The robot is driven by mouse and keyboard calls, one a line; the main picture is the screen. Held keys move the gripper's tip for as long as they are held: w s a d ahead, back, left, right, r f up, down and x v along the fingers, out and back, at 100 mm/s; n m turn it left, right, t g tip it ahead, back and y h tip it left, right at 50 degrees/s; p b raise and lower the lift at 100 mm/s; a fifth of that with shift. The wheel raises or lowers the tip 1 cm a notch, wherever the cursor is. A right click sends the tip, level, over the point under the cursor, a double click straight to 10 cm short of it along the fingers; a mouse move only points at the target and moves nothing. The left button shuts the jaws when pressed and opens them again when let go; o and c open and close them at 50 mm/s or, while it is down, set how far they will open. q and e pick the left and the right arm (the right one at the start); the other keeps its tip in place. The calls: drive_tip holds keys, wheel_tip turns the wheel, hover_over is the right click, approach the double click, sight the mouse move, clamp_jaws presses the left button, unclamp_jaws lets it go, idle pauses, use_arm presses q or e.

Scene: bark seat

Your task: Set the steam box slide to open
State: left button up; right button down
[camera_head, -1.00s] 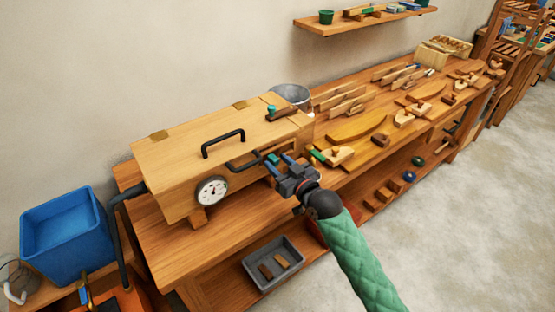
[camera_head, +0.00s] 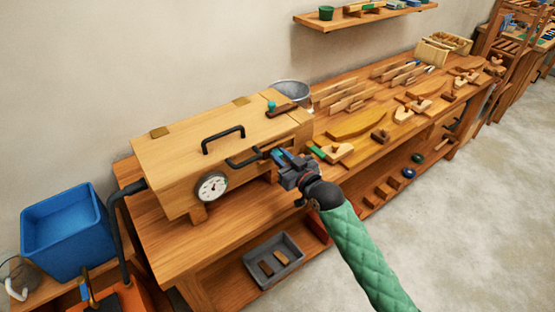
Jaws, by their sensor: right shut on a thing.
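The steam box (camera_head: 195,160) is a long wooden box with a closed lid, a black lid handle (camera_head: 223,139) and a round white gauge (camera_head: 212,186). My right gripper (camera_head: 278,157) is at the box's front right, just right of the black front handle (camera_head: 244,162). It is shut on a small part there, apparently the slide (camera_head: 277,152); the fingers hide most of it. How far the slide is open cannot be told. A teal knob (camera_head: 271,106) on a dark strip stands on the lid, apart from the gripper. My left gripper is not in view.
The bench to the right holds wooden planes (camera_head: 338,152), curved boards (camera_head: 357,124) and strips. A metal bucket (camera_head: 291,93) stands behind the box. A blue tub (camera_head: 66,232) is at left, with a dark hose (camera_head: 119,240) to the box. A grey tray (camera_head: 273,262) sits on the lower shelf.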

drive_tip(key=w+d, duration=0.2)
drive_tip(key=d, duration=0.1)
drive_tip(key=shift+w+d+b, duration=0.1)
drive_tip(key=shift+w+b, duration=0.05)
drive_tip(key=shift+b, duration=0.15)
drive_tip(key=shift+r, duration=0.15)
drive_tip(key=c, duration=1.4)
unclamp_jaws()
drive_tip(key=shift+o, duration=0.6)
drive_tip(key=shift+w+d, duration=0.1)
drive_tip(key=b, duration=0.3)
approach(282, 144)
drive_tip(key=d+f, duration=0.1)
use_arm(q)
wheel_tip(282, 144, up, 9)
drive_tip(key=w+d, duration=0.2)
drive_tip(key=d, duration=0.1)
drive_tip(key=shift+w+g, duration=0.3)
use_arm(e)
drive_tip(key=shift+s+d+r, duration=0.1)
drive_tip(key=shift+s+d, duration=0.3)
drive_tip(key=shift+d, duration=0.05)
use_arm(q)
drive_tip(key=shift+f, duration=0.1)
